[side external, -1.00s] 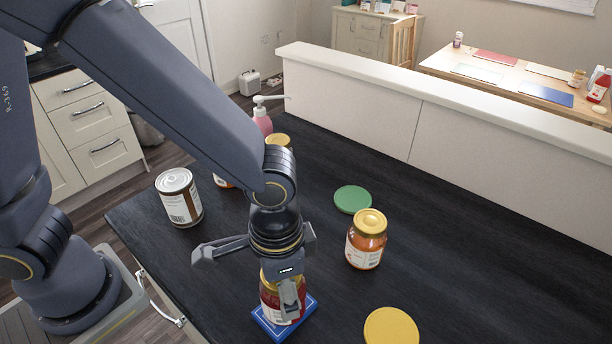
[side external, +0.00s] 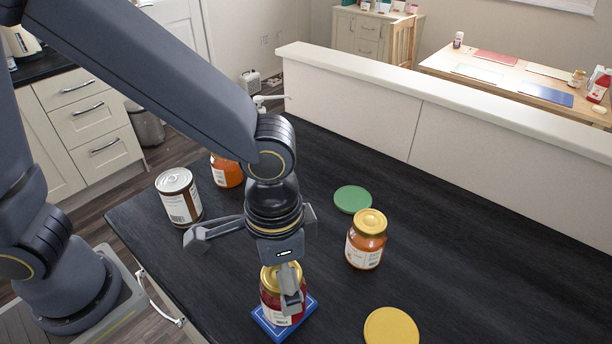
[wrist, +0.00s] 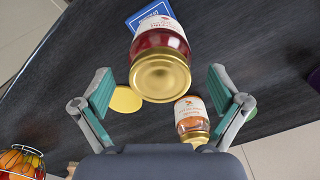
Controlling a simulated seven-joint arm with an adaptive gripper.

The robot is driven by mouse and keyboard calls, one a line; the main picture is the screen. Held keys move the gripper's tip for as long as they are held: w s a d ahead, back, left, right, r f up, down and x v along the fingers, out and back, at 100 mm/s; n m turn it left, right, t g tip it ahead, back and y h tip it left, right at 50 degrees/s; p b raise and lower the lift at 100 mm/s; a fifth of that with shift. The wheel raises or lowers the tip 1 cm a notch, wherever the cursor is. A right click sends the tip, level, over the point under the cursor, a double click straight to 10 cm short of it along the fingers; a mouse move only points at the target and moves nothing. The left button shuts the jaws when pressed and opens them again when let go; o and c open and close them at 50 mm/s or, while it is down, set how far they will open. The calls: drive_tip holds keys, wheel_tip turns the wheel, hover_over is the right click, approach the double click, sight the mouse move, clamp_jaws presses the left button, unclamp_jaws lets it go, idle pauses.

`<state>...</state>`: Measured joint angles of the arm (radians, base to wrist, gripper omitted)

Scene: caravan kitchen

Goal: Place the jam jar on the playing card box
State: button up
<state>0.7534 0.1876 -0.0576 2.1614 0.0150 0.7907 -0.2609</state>
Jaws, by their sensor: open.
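The jam jar (side external: 270,302), red with a gold lid and white label, stands upright on the blue playing card box (side external: 312,306) near the counter's front edge. In the wrist view the jar (wrist: 160,38) shows lid-first, with a corner of the box (wrist: 138,18) behind it. My gripper (side external: 243,270) is above the jar with its fingers spread wide. One finger hangs in front of the jar in the side view and hides part of it. In the wrist view the open fingers (wrist: 160,88) have clear gaps to either side of the jar.
An orange jar (side external: 364,252) stands right of the box, near a green disc (side external: 352,199) and a yellow disc (side external: 391,328). A brown-and-white can (side external: 181,200) and another orange jar (side external: 227,172) stand at the left. The counter's right side is clear.

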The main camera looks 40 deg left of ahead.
wheel_tip(320, 180, up, 8)
drive_tip(key=s+a+r+n+t, duration=0.1)
drive_tip(key=a+r+n+t, duration=0.1)
drive_tip(key=a, duration=0.9)
drive_tip(key=s+a+r+n+t, duration=0.1)
drive_tip(key=a+r+n+t, duration=0.2)
drive_tip(key=a, duration=0.9)
drive_tip(key=shift+n+t, duration=0.3)
drive_tip(key=shift+n, duration=0.4)
